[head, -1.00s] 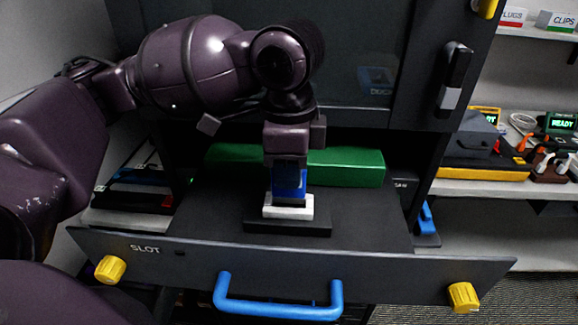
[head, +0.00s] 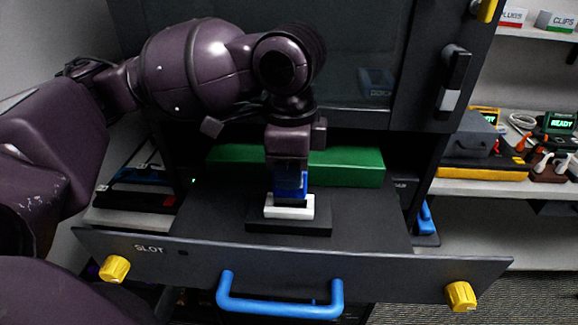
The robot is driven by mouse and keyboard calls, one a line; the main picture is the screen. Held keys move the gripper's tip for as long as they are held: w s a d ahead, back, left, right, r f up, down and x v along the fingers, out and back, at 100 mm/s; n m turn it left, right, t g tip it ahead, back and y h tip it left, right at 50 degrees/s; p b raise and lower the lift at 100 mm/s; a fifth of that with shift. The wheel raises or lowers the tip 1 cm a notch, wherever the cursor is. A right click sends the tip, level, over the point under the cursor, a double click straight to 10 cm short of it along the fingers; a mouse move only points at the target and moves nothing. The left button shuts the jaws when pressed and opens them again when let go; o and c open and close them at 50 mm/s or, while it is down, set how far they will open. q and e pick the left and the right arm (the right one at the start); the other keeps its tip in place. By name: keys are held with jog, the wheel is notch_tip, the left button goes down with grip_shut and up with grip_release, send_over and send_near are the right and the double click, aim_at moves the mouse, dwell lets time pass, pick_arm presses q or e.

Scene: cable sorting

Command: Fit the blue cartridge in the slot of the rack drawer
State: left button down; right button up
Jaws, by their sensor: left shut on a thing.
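The rack drawer (head: 210,255) is pulled out, with a blue handle and the label SLOT on its front. On its floor is a black base with a white slot block (head: 289,212). My left gripper (head: 290,178) points down over the block, shut on the blue cartridge (head: 290,187). The cartridge is upright, its lower end at the top of the white block. I cannot tell how deep it sits in the slot. My right gripper is not in view.
A green block (head: 345,167) lies across the drawer behind the slot. Yellow knobs (head: 461,296) sit at both ends of the drawer front. A dark cabinet door with a handle (head: 453,85) is above. Shelves with boxes and devices stand at the right.

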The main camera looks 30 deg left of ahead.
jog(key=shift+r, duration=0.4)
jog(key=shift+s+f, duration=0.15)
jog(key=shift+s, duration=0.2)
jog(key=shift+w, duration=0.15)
pick_arm(q)
jog(key=shift+p, duration=0.5)
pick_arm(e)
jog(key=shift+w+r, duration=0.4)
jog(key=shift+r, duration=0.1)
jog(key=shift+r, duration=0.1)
pick_arm(q)
jog(key=shift+p, duration=0.3)
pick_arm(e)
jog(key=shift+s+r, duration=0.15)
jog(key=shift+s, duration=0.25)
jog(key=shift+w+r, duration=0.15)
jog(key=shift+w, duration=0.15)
